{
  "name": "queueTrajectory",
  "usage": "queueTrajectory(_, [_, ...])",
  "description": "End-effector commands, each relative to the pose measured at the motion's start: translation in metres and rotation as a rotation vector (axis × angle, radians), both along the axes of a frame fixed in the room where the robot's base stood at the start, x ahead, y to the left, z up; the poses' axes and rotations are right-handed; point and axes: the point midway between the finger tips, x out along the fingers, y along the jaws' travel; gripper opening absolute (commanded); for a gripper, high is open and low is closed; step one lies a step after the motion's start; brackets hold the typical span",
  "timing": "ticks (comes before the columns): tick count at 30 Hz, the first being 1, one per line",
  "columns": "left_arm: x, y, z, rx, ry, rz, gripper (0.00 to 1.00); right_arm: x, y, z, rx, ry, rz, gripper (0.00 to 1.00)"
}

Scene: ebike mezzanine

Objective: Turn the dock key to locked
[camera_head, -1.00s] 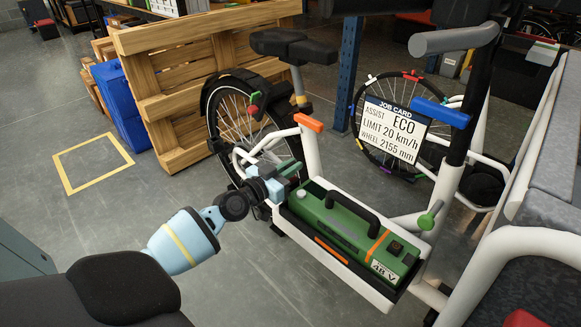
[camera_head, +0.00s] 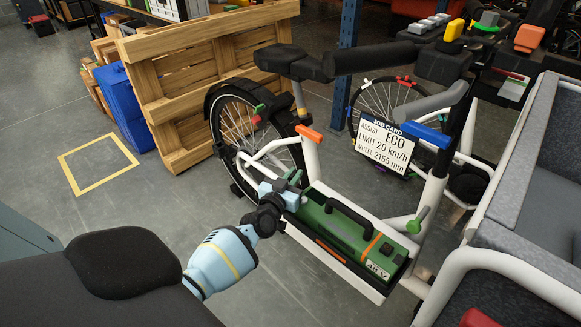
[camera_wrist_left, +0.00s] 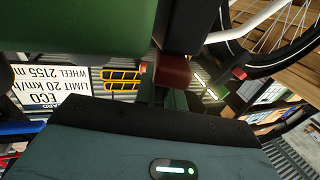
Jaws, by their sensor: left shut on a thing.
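The green battery (camera_head: 350,237) with a black handle and 48 V label sits in the dock (camera_head: 374,294) on the bike's white frame. My left gripper (camera_head: 288,185) is at the battery's left end, close to the dock. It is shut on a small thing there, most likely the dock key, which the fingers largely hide. In the left wrist view, a dark red piece (camera_wrist_left: 172,72) shows just beyond the black palm, beside the green battery body (camera_wrist_left: 80,25). I cannot tell the key's angle. My right gripper is not in view.
The job card (camera_head: 385,137) hangs beyond the battery near the spare wheel. The bike's rear wheel (camera_head: 245,130) and a wooden pallet (camera_head: 215,75) stand behind my left gripper. A grey padded box (camera_head: 500,215) is at right.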

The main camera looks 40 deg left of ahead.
Motion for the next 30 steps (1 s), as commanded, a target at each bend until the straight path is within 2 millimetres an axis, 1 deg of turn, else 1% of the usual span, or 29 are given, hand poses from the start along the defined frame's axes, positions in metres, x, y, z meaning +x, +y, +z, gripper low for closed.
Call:
queueTrajectory(1, [0.001,-0.003,0.006,-0.008,-0.003,0.027,0.0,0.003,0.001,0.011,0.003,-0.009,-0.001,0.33])
queueTrajectory(4, [0.001,-0.003,0.005,-0.006,-0.002,0.086,0.0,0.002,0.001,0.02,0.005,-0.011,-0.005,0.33])
queueTrajectory(7, [0.002,-0.003,0.004,-0.007,-0.003,0.144,0.0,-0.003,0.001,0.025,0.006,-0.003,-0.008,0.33])
queueTrajectory(12, [0.002,-0.003,0.003,-0.006,-0.002,0.238,0.0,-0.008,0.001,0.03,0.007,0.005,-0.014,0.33])
queueTrajectory(18, [0.001,-0.002,0.001,-0.003,-0.002,0.32,0.0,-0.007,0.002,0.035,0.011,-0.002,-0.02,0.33])
queueTrajectory(30, [0.001,-0.001,0.0,0.0,-0.001,0.365,0.0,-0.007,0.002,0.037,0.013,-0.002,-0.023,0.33])
